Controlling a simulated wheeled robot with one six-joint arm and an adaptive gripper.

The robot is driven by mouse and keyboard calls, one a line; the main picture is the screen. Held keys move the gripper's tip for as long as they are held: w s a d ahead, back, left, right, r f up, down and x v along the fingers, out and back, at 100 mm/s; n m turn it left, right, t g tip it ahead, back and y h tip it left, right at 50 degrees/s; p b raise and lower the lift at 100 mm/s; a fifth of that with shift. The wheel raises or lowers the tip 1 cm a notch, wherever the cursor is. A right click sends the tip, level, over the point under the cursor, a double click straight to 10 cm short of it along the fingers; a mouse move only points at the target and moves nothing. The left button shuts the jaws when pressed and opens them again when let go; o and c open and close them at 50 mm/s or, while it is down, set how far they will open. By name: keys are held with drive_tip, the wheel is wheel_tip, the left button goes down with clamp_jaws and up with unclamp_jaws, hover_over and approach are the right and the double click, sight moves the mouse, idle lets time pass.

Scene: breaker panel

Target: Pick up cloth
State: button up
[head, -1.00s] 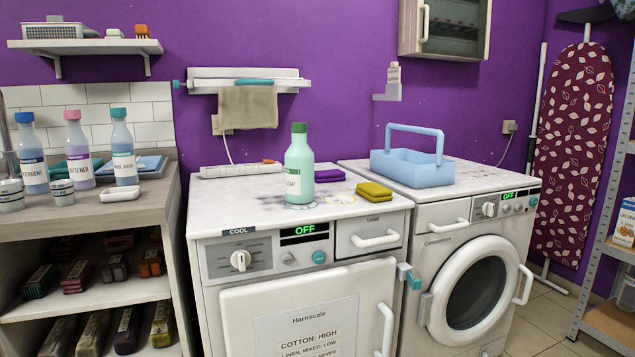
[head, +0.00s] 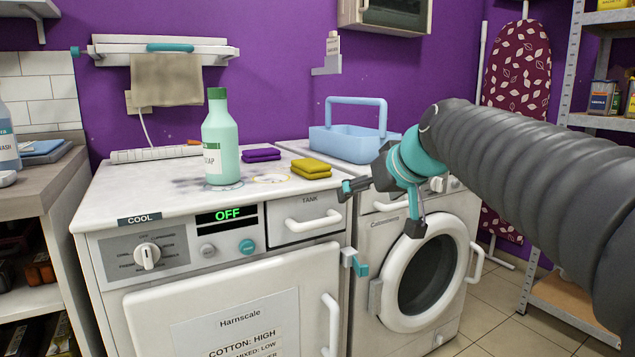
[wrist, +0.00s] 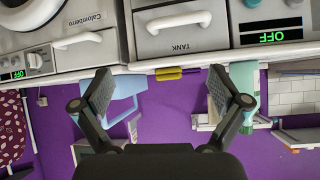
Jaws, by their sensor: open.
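A folded yellow cloth (head: 311,168) lies near the front right of the left machine's white top. A folded purple cloth (head: 261,155) lies behind it. A beige cloth (head: 166,80) hangs from the wall rail. My gripper (head: 380,208) is open and empty in front of the machines, right of the yellow cloth and apart from it. The wrist view is upside down; my gripper (wrist: 160,84) shows there with its fingers spread, and a thin strip of the yellow cloth (wrist: 169,74) appears between them, beyond the machine's edge.
A green-capped soap bottle (head: 220,140) stands left of the yellow cloth. A light blue caddy (head: 345,143) with a raised handle stands on the right machine. The tank drawer handle (head: 313,220) and a teal latch (head: 358,264) stick out at the front.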

sight(312, 163)
drive_tip(key=w+a+y, duration=0.1)
drive_tip(key=w+a, duration=0.2)
drive_tip(key=w, duration=0.3)
drive_tip(key=w+a+r+n+t+b, duration=0.1)
drive_tip(key=w+a, duration=0.2)
drive_tip(key=w, duration=0.3)
drive_tip(key=w+a+r+n+y+b, duration=0.1)
drive_tip(key=w+a, duration=0.3)
drive_tip(key=w, duration=0.2)
drive_tip(key=shift+w+r+t+y, duration=0.15)
drive_tip(key=shift+w+t+y, duration=0.15)
drive_tip(key=shift+t, duration=0.1)
drive_tip(key=shift+p+x, duration=0.35)
drive_tip(key=shift+x, duration=2.5)
drive_tip(key=c, duration=1.1)
